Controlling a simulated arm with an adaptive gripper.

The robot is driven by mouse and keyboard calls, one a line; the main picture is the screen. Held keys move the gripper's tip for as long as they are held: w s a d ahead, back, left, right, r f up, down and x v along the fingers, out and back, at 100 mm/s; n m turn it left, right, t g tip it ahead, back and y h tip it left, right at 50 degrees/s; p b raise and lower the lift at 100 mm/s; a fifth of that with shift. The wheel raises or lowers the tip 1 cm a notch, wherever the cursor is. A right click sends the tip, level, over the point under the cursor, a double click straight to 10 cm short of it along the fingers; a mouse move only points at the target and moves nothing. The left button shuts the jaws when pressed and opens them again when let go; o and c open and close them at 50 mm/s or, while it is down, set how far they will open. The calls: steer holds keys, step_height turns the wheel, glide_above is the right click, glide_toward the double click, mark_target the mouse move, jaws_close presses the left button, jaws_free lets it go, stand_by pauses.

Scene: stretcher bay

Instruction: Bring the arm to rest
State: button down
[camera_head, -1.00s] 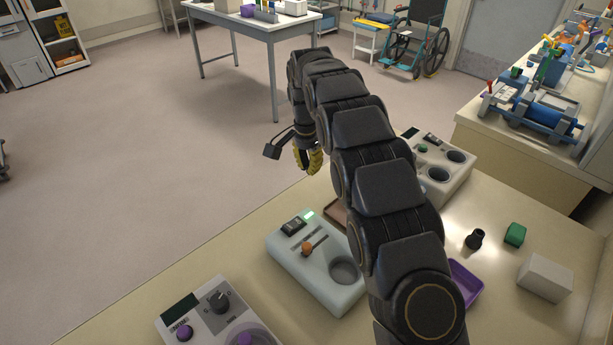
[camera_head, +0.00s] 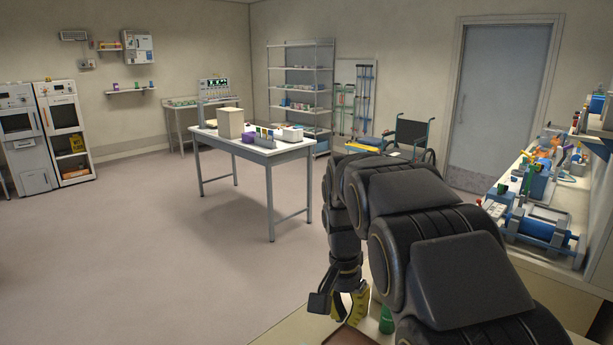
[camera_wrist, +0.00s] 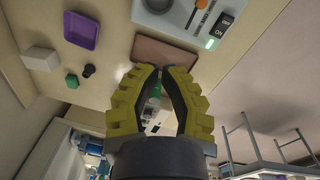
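My gripper (camera_head: 351,312) hangs fingers-down at the lower middle of the head view, beside my dark arm links. Its yellow padded fingers show fully in the wrist view (camera_wrist: 162,70). They curve inward with a gap between the tips, and I see no object held. A green item (camera_wrist: 154,91) shows through the gap; it appears to be beyond the fingers. A green piece (camera_head: 387,319) also shows beside the gripper in the head view. A brown flat tray or mat (camera_wrist: 160,51) lies past the fingertips.
The counter (camera_wrist: 112,45) bears a purple tray (camera_wrist: 82,31), a white block (camera_wrist: 40,59), a green block (camera_wrist: 71,81), a small black piece (camera_wrist: 89,71) and a switch panel (camera_wrist: 176,22). A table (camera_head: 267,151) stands ahead; open floor (camera_head: 180,270) lies left.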

steer(key=s+d+n, duration=0.2)
steer(key=s+n, duration=0.1)
steer(key=s, duration=1.2)
steer(key=s+d+n+g, duration=0.1)
steer(key=s+n, duration=0.2)
steer(key=s, duration=1.2)
steer(key=shift+d+g+y, duration=0.3)
steer(key=shift+d+y, duration=0.05)
steer(key=shift+y, duration=0.05)
steer(key=shift+w, duration=0.1)
